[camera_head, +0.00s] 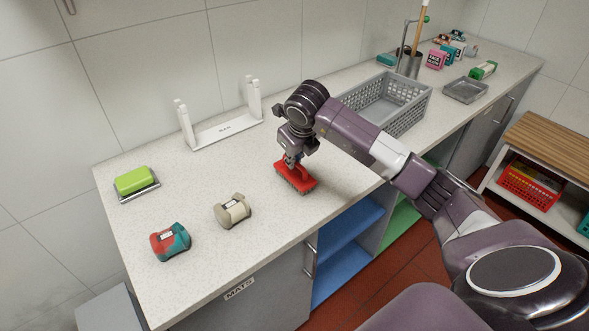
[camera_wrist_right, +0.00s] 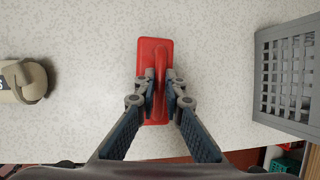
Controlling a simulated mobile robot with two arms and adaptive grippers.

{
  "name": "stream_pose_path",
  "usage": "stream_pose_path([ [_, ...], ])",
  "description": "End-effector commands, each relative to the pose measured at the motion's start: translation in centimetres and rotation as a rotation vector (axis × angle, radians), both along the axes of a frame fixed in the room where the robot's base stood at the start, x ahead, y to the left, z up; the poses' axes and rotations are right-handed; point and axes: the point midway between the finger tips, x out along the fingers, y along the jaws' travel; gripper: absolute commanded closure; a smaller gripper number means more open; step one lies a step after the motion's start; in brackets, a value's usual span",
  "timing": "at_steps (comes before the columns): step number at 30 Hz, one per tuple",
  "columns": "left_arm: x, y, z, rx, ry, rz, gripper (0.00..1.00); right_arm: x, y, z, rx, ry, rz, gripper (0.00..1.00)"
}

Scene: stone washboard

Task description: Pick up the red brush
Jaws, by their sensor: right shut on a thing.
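The red brush (camera_head: 295,178) has a flat red back with a raised handle and dark bristles below. It is at the middle of the speckled counter, near its front edge. My right gripper (camera_head: 293,160) comes down on it from above. In the right wrist view the gripper's fingers (camera_wrist_right: 160,85) are closed on the handle of the red brush (camera_wrist_right: 146,60), one on each side. I cannot tell whether the bristles touch the counter. My left gripper is not in view.
A white rack (camera_head: 225,131) is behind. A grey basket (camera_head: 412,112) stands right. The counter around the brush is clear.

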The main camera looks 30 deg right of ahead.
Motion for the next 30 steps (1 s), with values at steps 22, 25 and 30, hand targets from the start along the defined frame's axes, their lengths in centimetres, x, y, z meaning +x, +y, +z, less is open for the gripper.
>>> stream_pose_path([
  [22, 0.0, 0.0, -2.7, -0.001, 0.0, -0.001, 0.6, 0.1, 0.0, 13.6, 0.001, -0.008, -0.001, 1.0],
  [25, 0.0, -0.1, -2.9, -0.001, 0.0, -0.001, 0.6, 0.1, 0.0, 15.8, 0.001, -0.006, 0.0, 1.0],
  [30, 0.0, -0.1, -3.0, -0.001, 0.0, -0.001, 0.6, 0.0, 0.0, 18.5, 0.0, -0.003, -0.001, 1.0],
])
